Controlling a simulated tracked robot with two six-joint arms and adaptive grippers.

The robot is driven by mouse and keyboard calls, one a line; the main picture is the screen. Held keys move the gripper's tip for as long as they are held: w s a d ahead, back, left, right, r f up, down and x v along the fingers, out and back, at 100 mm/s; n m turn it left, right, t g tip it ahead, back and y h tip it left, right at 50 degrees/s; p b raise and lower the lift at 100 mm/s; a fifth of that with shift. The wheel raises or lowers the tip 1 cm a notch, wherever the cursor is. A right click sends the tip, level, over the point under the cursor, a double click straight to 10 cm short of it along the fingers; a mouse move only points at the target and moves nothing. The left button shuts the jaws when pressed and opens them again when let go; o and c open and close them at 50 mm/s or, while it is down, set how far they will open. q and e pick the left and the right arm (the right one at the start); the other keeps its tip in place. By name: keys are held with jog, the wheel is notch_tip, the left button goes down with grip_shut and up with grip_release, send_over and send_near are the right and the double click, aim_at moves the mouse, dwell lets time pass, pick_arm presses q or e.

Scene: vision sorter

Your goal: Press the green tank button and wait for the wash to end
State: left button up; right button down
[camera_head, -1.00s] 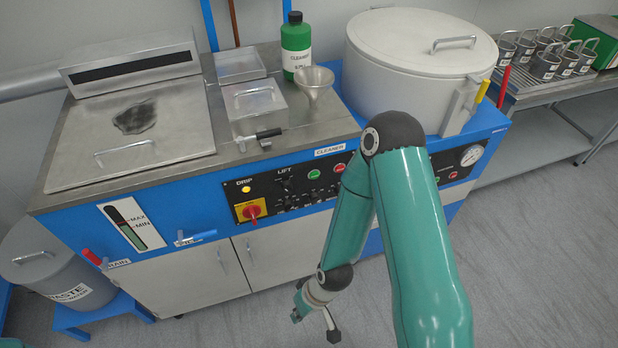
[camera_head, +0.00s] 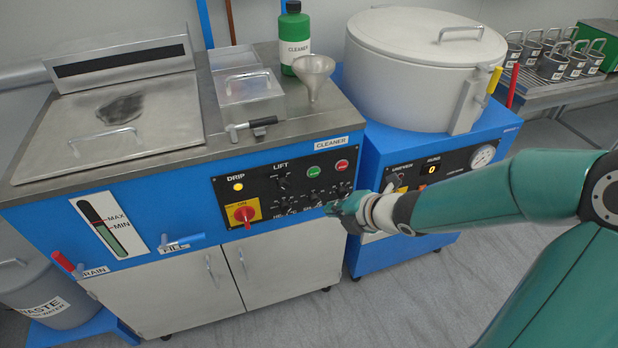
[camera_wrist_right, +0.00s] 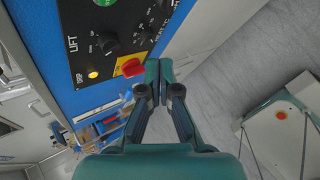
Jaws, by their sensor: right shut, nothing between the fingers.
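The green button (camera_head: 313,172) is on the black control panel (camera_head: 262,190) of the blue tank cabinet, left of a red button (camera_head: 342,165). My right gripper (camera_head: 338,208) is shut and empty. In the head view it is in front of the panel's lower right part, below the green and red buttons. The tank lid (camera_head: 120,120) is closed. The yellow DRIP lamp (camera_head: 238,187) is lit. My left gripper is not in view.
A second blue unit with a round lidded vessel (camera_head: 415,65) stands at the right. A green cleaner bottle (camera_head: 294,38) and a funnel (camera_head: 313,75) stand on the tank top. The red DRAIN handle (camera_head: 64,262) and blue FILL handle (camera_head: 188,240) stick out in front. Floor is clear at the front.

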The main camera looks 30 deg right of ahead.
aim_at(314, 173)
jog(key=shift+w+d+p, duration=0.35)
jog(key=shift+w+p, duration=0.15)
jog(key=shift+w, duration=0.95)
jog(key=shift+w+d+p, duration=0.3)
jog(key=shift+w+p, duration=0.2)
jog(key=shift+w, duration=0.9)
jog(key=shift+w+d+p, duration=0.35)
jog(key=shift+w+p, duration=0.15)
jog(key=shift+w, duration=0.95)
jog(key=shift+w+d, duration=0.15)
jog(key=shift+w, duration=0.1)
jog(key=shift+w+d, duration=0.1)
jog(key=shift+w, duration=0.3)
jog(key=shift+s, duration=0.45)
jog(key=shift+s+a+b, duration=0.2)
jog(key=shift+s+b, duration=0.15)
jog(key=shift+s, duration=0.05)
